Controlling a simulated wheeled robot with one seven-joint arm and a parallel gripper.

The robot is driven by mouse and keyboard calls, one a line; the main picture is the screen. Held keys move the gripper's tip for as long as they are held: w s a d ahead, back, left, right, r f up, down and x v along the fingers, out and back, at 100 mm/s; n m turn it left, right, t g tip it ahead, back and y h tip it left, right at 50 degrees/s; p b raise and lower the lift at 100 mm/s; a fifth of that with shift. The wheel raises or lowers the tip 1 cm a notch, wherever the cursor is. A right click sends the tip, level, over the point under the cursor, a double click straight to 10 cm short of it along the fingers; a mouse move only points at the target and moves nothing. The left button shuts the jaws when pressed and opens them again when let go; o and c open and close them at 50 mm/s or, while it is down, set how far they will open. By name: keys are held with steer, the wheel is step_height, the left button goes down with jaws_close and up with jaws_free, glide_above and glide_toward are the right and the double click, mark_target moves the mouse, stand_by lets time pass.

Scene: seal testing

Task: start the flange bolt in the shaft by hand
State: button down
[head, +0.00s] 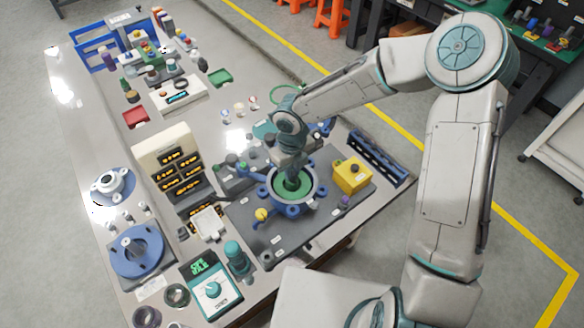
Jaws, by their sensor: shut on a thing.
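My gripper (291,181) reaches down from the upper right into a round blue housing (271,203) with a green inside (292,192). Its dark fingers are over the middle of the green area. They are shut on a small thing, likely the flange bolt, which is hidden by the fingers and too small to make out. The shaft is hidden beneath the gripper. I cannot tell whether the held thing touches the shaft.
The housing stands on a dark mat (262,240). A yellow block (351,175) stands close at its right, and a yellow-topped knob (262,215) at its lower left. A display rack (170,160), a blue flanged part (137,252) and a teal-handled tool (237,257) stand farther left.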

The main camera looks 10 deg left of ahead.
steer(key=shift+f, duration=0.35)
stand_by(0.4)
steer(key=shift+m+b, duration=0.35)
steer(key=shift+m, duration=0.15)
steer(key=m, duration=0.3)
steer(key=shift+b, duration=0.35)
steer(key=shift+m+b, duration=0.65)
steer(key=shift+m, duration=1.45)
steer(key=shift+f, duration=0.1)
